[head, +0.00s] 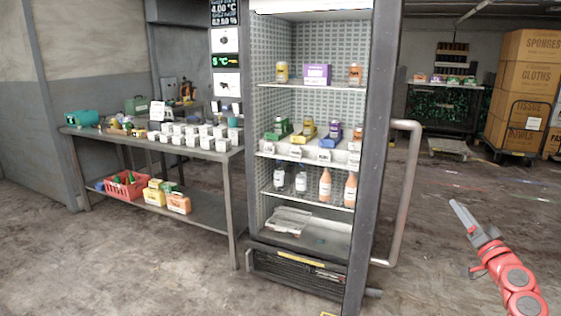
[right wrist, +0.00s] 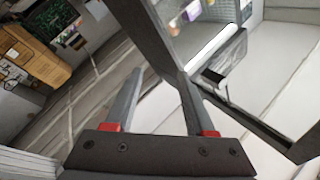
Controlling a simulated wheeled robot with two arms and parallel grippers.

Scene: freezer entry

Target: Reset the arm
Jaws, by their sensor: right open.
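My right arm comes in at the lower right of the head view. Its gripper (head: 464,216) points up and to the left, over the floor to the right of the fridge. In the right wrist view the same gripper (right wrist: 156,88) has its two fingers spread apart, with nothing between them. The fridge (head: 313,190) stands upright and lit in the middle of the head view, with a long vertical handle (head: 409,190) at its right side. The gripper is apart from that handle. My left gripper shows in neither view.
A metal table (head: 212,153) with many small white containers stands left of the fridge. A red basket (head: 125,186) and several boxes lie on its lower shelf. Stacked cardboard boxes (head: 528,75) stand on a cart at the back right. The floor (head: 445,180) right of the fridge is clear.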

